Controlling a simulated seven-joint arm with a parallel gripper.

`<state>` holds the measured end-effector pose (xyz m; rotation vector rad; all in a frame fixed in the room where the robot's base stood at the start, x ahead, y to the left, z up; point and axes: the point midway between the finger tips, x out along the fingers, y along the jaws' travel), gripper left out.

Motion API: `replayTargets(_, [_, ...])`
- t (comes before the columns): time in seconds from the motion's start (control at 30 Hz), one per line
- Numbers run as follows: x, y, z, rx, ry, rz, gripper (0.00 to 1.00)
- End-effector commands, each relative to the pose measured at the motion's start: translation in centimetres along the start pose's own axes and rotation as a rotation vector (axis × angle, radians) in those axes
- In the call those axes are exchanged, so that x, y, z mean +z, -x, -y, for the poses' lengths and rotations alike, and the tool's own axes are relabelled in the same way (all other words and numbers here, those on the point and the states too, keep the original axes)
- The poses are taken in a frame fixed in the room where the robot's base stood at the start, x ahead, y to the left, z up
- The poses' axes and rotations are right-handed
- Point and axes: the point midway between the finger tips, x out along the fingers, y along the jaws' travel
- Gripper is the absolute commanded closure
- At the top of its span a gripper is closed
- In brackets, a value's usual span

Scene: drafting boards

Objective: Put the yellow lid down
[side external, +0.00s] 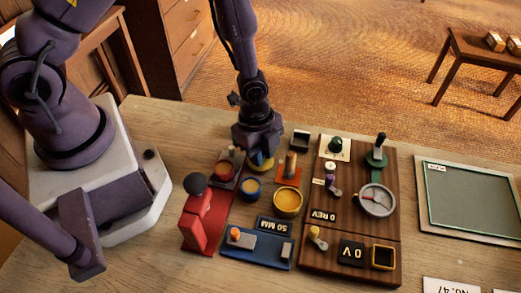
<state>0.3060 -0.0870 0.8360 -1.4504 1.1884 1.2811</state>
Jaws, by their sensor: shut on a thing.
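My gripper (259,147) points down over the near table, behind the round containers, and is shut on the yellow lid (262,162). Only the lid's lower part shows below the fingers, and the fingertips are largely hidden. The lid is close above or touching the surface; I cannot tell which. A blue-rimmed round container (250,187) with a yellow inside stands just in front of the lid. A larger yellow round container (287,202) stands to its right.
A red device (195,225) with a dark ball knob stands left. A wooden board (340,215) with dials and knobs lies right. A blue panel (257,248) lies in front. An orange base with a post (290,170) and a small black box (300,139) are close to my gripper.

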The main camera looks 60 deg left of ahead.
Motion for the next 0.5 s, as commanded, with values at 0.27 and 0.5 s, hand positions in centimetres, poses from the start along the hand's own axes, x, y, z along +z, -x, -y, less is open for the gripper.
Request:
replayTargets(0.27, [0.03, -0.17, -0.03, 0.001, 0.000, 0.000, 0.53])
replayTargets(0.5, [-0.03, 0.22, 0.01, 0.000, 0.000, 0.000, 0.53])
